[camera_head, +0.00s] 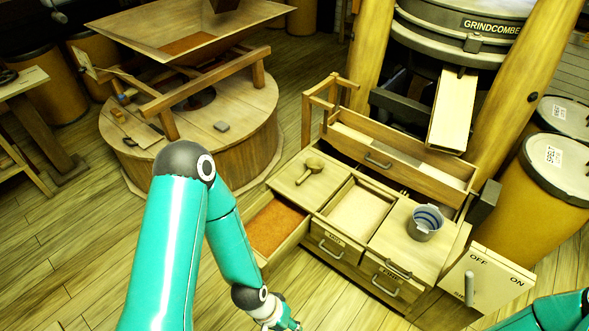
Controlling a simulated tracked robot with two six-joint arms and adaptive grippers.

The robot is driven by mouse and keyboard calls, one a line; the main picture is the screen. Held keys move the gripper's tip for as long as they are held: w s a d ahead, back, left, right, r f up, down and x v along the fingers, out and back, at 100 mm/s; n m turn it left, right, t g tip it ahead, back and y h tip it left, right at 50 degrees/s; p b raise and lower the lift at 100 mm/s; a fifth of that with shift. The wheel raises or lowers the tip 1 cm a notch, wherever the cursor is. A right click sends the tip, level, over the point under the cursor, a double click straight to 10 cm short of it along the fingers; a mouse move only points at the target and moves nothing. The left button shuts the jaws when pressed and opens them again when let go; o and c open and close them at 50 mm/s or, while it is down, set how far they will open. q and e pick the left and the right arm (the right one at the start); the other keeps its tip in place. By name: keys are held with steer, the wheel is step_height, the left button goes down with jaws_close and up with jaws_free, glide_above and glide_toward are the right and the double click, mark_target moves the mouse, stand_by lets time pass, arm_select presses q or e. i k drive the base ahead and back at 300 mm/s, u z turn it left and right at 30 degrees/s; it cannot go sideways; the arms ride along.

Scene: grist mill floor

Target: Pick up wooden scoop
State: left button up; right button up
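The wooden scoop (313,164) lies on the bare wooden top at the left end of the low drawer cabinet (297,190). My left arm comes up from the bottom and bends down again. My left gripper (286,324) is at the bottom edge, in front of the cabinet, well apart from the scoop. Its fingertips are cut off by the frame. Only a piece of my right arm shows at the bottom right; its gripper is out of view.
An open drawer (262,257) with reddish-brown contents juts out at the cabinet's left. A grey metal cup (424,223) stands on the right top. Behind are a long raised drawer (400,163) and a sloping chute (454,110). An OFF/ON switch box (487,281) stands at right.

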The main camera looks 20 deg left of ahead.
mark_target(315, 164)
steer(key=u, duration=0.65)
steer(key=i, duration=1.5)
steer(key=z, duration=0.95)
steer(key=k, duration=0.85)
steer(key=z, duration=0.2)
steer(key=i, duration=0.75)
steer(key=u, duration=0.05)
